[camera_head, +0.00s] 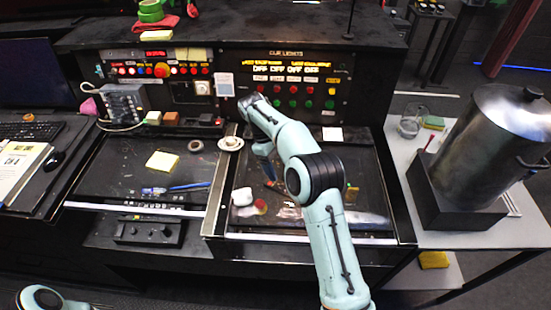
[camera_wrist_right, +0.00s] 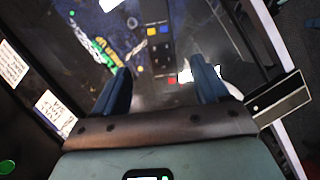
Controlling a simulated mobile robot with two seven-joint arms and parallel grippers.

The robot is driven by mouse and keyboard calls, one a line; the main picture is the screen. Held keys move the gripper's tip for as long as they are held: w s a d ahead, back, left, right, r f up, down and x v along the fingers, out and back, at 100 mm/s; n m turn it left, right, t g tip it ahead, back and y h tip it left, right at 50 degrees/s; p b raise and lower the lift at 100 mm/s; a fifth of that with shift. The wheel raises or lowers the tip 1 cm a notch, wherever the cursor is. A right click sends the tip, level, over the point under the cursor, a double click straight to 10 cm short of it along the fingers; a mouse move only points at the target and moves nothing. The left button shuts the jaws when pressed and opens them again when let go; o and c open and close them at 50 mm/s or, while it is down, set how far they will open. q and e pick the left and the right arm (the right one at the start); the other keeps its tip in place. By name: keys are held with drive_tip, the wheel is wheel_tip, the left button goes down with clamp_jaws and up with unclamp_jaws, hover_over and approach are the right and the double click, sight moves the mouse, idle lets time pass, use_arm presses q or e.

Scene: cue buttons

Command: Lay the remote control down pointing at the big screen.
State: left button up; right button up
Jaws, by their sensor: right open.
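A dark strip with yellow, blue and red buttons, which looks like the remote control (camera_wrist_right: 158,48), lies on the dark desk panel between and beyond my right fingers in the wrist view. In the head view my arm mostly hides that spot. My right gripper (camera_wrist_right: 160,72) is open, with nothing seen held between its fingers. In the head view the right gripper (camera_head: 268,172) points down over the right desk panel (camera_head: 340,185). A large dark screen (camera_head: 32,75) stands at the far left; I cannot tell whether it is the big screen. My left gripper is out of view.
The button console (camera_head: 290,85) rises behind. A metal urn (camera_head: 495,140) stands on the right side table. Yellow notes (camera_head: 162,161) and a blue pen (camera_head: 190,186) lie on the left panel.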

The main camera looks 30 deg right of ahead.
drive_tip(key=shift+v, duration=1.4)
